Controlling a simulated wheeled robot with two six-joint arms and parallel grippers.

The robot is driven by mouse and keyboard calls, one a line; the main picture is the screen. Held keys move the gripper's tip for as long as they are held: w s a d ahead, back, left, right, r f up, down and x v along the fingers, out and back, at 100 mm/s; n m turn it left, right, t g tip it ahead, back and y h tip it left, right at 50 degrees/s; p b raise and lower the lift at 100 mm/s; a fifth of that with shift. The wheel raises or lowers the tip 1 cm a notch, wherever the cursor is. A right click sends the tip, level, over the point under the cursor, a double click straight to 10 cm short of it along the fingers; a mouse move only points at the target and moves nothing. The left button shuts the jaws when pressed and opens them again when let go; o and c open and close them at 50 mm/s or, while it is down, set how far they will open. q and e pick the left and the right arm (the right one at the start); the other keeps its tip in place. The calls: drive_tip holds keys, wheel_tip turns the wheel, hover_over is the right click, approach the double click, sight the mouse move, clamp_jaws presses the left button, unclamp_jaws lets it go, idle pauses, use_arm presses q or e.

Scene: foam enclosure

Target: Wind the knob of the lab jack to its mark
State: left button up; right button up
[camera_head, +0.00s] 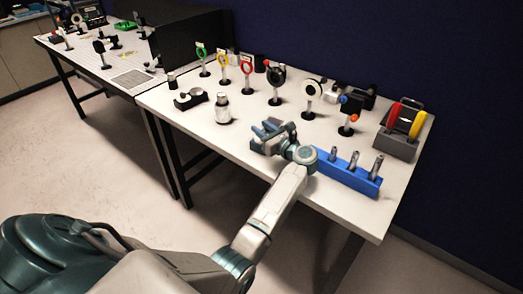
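My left gripper (262,138) is above the front part of the white bench (190,122), left of the blue rack. Its fingers are small here, and I cannot make out whether they are apart or hold anything. No lab jack can be picked out with certainty, and no mark can be read. A dark device (359,97) with a blue knob-like part (344,98) stands at the back right, apart from the gripper. A low black device (190,98) sits at the left. My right gripper is out of view.
The blue rack (340,172) holds several grey tools near the front edge. A grey holder (396,146) carries red and yellow discs. Post-mounted rings, including a green one (201,52), stand along the back. A silver cylinder (222,108) stands left of the gripper.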

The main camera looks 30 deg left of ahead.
use_arm(q)
drive_tip(key=s+d+r+p, duration=0.1)
drive_tip(key=s+d, duration=0.6)
drive_tip(key=s, duration=0.5)
drive_tip(key=shift+s+d, duration=0.25)
drive_tip(key=shift+d, duration=0.05)
drive_tip(key=shift+r, duration=0.1)
